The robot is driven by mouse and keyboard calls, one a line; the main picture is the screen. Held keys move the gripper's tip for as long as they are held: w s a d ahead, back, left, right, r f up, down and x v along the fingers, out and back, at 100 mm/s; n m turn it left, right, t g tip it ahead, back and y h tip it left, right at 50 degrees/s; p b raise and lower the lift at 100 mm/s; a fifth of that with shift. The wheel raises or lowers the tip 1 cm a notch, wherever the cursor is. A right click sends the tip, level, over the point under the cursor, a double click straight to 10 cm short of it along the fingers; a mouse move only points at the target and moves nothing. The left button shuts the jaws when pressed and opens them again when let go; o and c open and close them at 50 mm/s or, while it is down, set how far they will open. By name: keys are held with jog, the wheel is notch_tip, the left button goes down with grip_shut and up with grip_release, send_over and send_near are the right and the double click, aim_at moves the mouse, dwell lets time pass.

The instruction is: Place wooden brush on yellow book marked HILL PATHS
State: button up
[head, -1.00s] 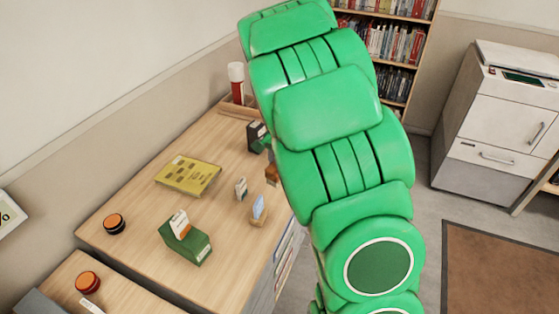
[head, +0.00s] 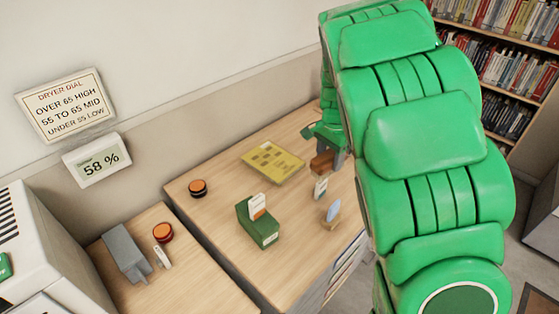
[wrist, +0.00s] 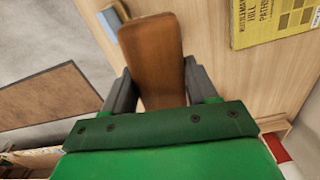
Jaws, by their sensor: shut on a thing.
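The wooden brush (head: 322,162) is a plain brown block. My gripper (wrist: 158,72) is shut on it, with a grey finger on each side in the wrist view, where the brush (wrist: 153,45) points away from the palm. In the head view my gripper (head: 338,150) is partly hidden by my green arm. The yellow book (head: 272,164) lies flat on the table, left of the brush and apart from it. It also shows at the top right of the wrist view (wrist: 262,22), where its HILL PATHS lettering is partly readable.
The book's top looks clear.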

jog(key=w+a+n, duration=0.1)
jog(key=w+a, duration=0.2)
jog(key=a, duration=0.4)
jog(key=w+a, duration=0.2)
jog(key=a, duration=0.5)
send_over(273, 159)
jog(key=shift+s+f, duration=0.15)
jog(key=shift+f, duration=5.75)
jog(key=shift+f, duration=0.15)
jog(key=o, duration=1.1)
